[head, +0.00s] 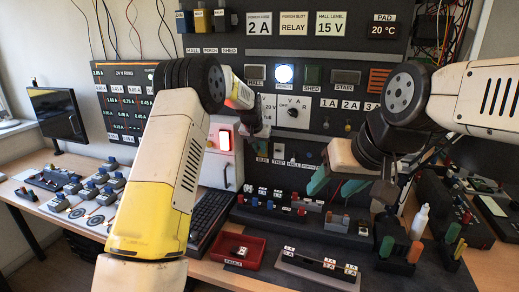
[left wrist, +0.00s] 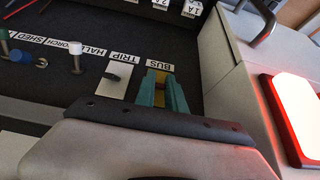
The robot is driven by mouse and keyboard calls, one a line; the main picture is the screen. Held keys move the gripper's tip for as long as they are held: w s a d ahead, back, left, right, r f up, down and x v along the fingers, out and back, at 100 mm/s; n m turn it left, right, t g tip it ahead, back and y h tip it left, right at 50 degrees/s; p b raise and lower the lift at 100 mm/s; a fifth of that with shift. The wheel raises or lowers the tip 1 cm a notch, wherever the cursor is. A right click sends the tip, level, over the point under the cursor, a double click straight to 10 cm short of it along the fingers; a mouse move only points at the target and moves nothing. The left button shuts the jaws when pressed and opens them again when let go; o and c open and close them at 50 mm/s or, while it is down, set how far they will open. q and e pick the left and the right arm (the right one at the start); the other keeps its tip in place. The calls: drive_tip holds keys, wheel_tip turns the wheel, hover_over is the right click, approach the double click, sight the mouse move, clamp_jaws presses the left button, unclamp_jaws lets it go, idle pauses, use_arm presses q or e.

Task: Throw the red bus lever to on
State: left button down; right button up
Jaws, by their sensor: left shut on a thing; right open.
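My left gripper (head: 261,133) is at the panel's lower left in the head view, and its fingertips are hard to make out there. In the left wrist view its teal fingers (left wrist: 163,92) are closed together right at the BUS label (left wrist: 159,66), shut on the bus lever. The lever itself is mostly hidden between the fingers, so its position cannot be told. The TRIP switch (left wrist: 113,77) is beside the fingers. My right gripper (head: 336,187) is open and empty, its teal fingers apart above the bench in front of the panel.
A white box with a lit red square (head: 225,140) stands left of the lever row; the lit square also shows in the left wrist view (left wrist: 296,112). Other small levers (left wrist: 75,52) line the row. A red tray (head: 243,251) and a keyboard (head: 208,219) are on the bench.

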use_arm(q)
drive_tip(key=c, duration=1.4)
unclamp_jaws()
drive_tip(key=shift+w, duration=0.1)
drive_tip(key=v, duration=0.7)
drive_tip(key=shift+s+r, duration=0.2)
drive_tip(key=shift+r, duration=0.15)
drive_tip(key=shift+a+r, duration=0.1)
drive_tip(key=s+a+r+n, duration=0.1)
drive_tip(key=s+a+r, duration=0.25)
drive_tip(key=s, duration=0.35)
drive_tip(key=s+a+r, duration=0.3)
drive_tip(key=s+r, duration=0.1)
drive_tip(key=s, duration=0.4)
drive_tip(key=s+a+r+n, duration=0.1)
drive_tip(key=s+a+r, duration=0.25)
drive_tip(key=s, duration=0.35)
drive_tip(key=s+a+f, duration=0.1)
drive_tip(key=s, duration=1)
drive_tip(key=s+a+f+n, duration=0.1)
drive_tip(key=s+a+f, duration=0.1)
drive_tip(key=s, duration=0.9)
drive_tip(key=shift+s+f, duration=0.25)
drive_tip(key=shift+f, duration=0.05)
